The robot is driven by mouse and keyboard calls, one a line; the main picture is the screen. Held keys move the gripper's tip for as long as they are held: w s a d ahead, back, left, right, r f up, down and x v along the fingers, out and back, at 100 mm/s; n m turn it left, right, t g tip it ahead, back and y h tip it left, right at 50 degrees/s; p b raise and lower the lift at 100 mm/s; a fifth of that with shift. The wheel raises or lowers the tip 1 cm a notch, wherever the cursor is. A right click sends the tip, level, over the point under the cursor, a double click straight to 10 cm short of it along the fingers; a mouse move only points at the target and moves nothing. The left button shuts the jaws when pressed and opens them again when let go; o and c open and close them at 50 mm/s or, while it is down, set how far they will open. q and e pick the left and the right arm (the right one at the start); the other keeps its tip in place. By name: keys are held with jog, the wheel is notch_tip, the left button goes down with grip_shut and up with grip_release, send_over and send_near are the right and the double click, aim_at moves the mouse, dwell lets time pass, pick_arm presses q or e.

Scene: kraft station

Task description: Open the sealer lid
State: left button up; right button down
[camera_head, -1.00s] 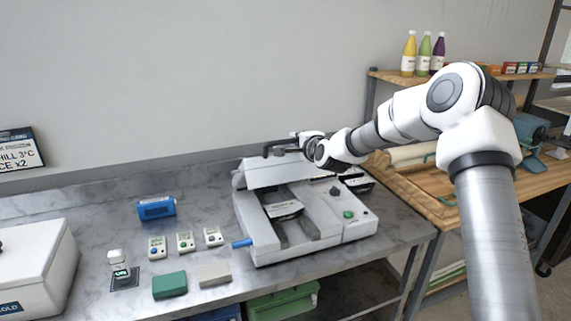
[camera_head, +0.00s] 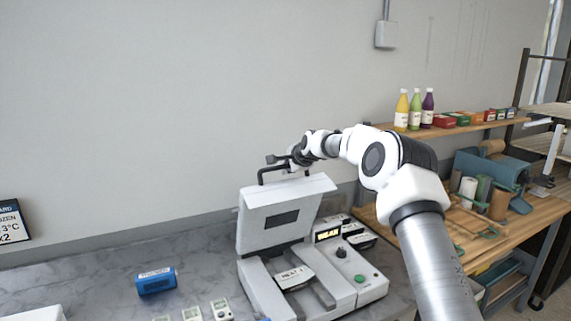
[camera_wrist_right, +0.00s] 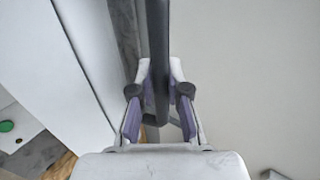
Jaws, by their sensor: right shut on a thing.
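The sealer (camera_head: 365,288) is a white machine on the marble counter. Its lid (camera_head: 256,208) is raised and tilted steeply back, with a dark window in it. A black bar handle (camera_head: 262,175) runs along the lid's upper edge. My right gripper (camera_head: 285,160) is at the handle; in the right wrist view the gripper (camera_wrist_right: 158,95) has its fingers on both sides of the dark handle bar (camera_wrist_right: 158,40). A tray labelled MEAT (camera_head: 294,278) sits in the open bed below the lid. My left gripper is out of view.
Bottles (camera_head: 414,110) stand on a shelf at right. Bare wall is behind the lid.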

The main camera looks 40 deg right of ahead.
jog(key=shift+w+f, duration=0.1)
jog(key=shift+w, duration=0.2)
jog(key=shift+s, duration=0.1)
jog(key=c, duration=1.1)
grip_release()
jog(key=shift+c, duration=0.2)
jog(key=v, duration=1.2)
jog(key=shift+a, duration=0.1)
